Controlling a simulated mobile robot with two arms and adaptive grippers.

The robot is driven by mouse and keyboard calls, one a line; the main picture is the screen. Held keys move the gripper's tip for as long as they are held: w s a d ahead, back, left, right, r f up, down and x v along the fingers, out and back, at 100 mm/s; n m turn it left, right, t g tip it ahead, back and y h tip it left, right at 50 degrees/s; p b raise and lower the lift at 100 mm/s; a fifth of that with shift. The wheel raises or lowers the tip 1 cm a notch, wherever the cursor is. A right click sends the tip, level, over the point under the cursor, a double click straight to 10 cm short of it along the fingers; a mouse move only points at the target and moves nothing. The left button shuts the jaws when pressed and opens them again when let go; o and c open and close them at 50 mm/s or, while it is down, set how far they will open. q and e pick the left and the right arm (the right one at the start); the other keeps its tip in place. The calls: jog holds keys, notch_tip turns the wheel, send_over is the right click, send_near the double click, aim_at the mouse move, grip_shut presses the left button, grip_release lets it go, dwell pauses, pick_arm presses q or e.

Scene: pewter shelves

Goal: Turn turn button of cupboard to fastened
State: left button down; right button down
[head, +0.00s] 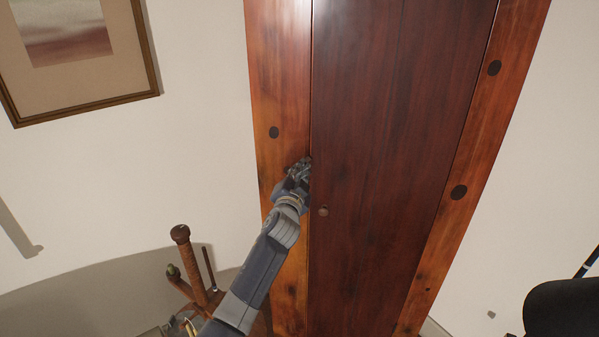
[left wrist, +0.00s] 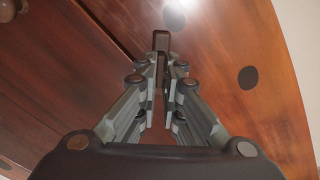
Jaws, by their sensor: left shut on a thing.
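The tall reddish-brown cupboard has a dark door (head: 390,120), which looks shut, and a lighter orange-brown frame (head: 275,80). A small round knob (head: 323,211) sits near the door's left edge. My left gripper (head: 304,166) is at the seam between the left frame post and the door, above the knob. In the left wrist view its fingers (left wrist: 161,58) are closed on the small brown turn button (left wrist: 161,37), whose end shows past the fingertips. In the head view the gripper hides the button, so I cannot tell its exact angle. My right gripper is out of view.
A framed picture (head: 75,97) hangs on the pale wall at the left. A wooden stand with pegs (head: 195,265) is at the lower left, close to my left arm. A dark rounded object (head: 565,307) is at the lower right. The space before the door's right part is clear.

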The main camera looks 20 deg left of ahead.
pick_arm(q)
jog(key=shift+d+f+m+p, duration=0.15)
jog(key=shift+m+p, duration=0.1)
jog(key=shift+m, duration=2.05)
jog(key=shift+a+f+m+p, duration=0.1)
jog(key=shift+m+p, duration=0.15)
jog(key=shift+m, duration=2.05)
jog(key=c, duration=1.8)
grip_release()
jog(key=shift+o, duration=0.2)
jog(key=shift+s, duration=0.1)
jog(key=s+d, duration=0.1)
jog(key=s, duration=1)
jog(key=shift+s+d, duration=0.25)
jog(key=shift+s, duration=0.1)
